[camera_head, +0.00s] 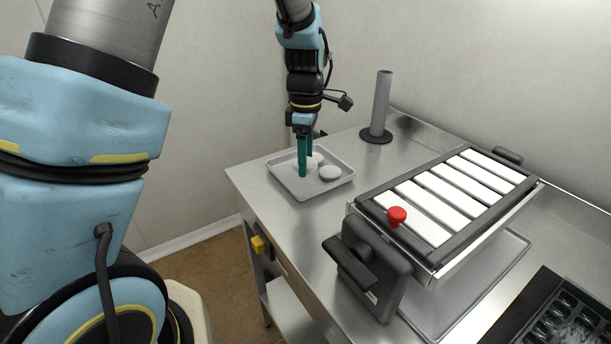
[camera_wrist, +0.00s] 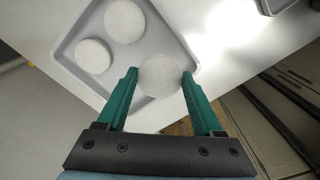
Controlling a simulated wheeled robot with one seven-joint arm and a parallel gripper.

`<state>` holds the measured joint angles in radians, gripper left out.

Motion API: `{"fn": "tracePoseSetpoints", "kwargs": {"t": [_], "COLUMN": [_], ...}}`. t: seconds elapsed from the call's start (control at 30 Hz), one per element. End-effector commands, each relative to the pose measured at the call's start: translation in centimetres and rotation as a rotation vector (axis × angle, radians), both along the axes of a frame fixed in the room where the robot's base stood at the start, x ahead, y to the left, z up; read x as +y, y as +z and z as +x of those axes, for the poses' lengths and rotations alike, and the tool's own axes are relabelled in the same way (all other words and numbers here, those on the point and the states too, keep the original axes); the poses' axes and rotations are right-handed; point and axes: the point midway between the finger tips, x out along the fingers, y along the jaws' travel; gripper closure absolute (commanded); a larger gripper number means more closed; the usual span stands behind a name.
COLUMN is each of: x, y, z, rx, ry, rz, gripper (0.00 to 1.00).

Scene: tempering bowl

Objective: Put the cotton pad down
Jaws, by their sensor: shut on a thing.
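My gripper (camera_wrist: 160,78) has teal fingers and is shut on a round white cotton pad (camera_wrist: 161,76), which sits between the fingertips in the wrist view. In the head view my gripper (camera_head: 304,172) points down at the grey tray (camera_head: 292,191) on the steel table. The held pad overlaps the tray's edge region in the wrist view; whether it touches the tray I cannot tell. Two more round white pads lie in the tray: one at the top (camera_wrist: 124,21) and one at the left (camera_wrist: 93,56) in the wrist view. One tray pad (camera_head: 330,173) shows right of the fingers in the head view.
A grey vertical post on a dark round base (camera_head: 381,105) stands behind the tray. A dark-framed rack with white bars (camera_head: 436,205) and a red knob (camera_head: 397,215) stands to the right. A black mould tray (camera_head: 565,318) is at the lower right. Bare table lies around the tray.

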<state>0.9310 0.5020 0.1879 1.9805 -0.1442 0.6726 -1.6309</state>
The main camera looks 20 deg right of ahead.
Motion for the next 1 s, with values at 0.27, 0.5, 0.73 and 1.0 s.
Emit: {"fn": "tracePoseSetpoints", "kwargs": {"t": [0.27,0.5,0.73,1.0], "x": [0.1,0.0,0.0,0.0], "y": [-3.1,-5.2,-5.2,-5.4], "z": [-0.1,0.0,0.0,0.0], "rx": [0.003,0.001,0.000,0.000], "ry": [0.001,0.000,-0.001,-0.001], "rz": [0.002,-0.001,-0.001,-0.001], "gripper": [1.00,1.00,1.00,0.20]}}
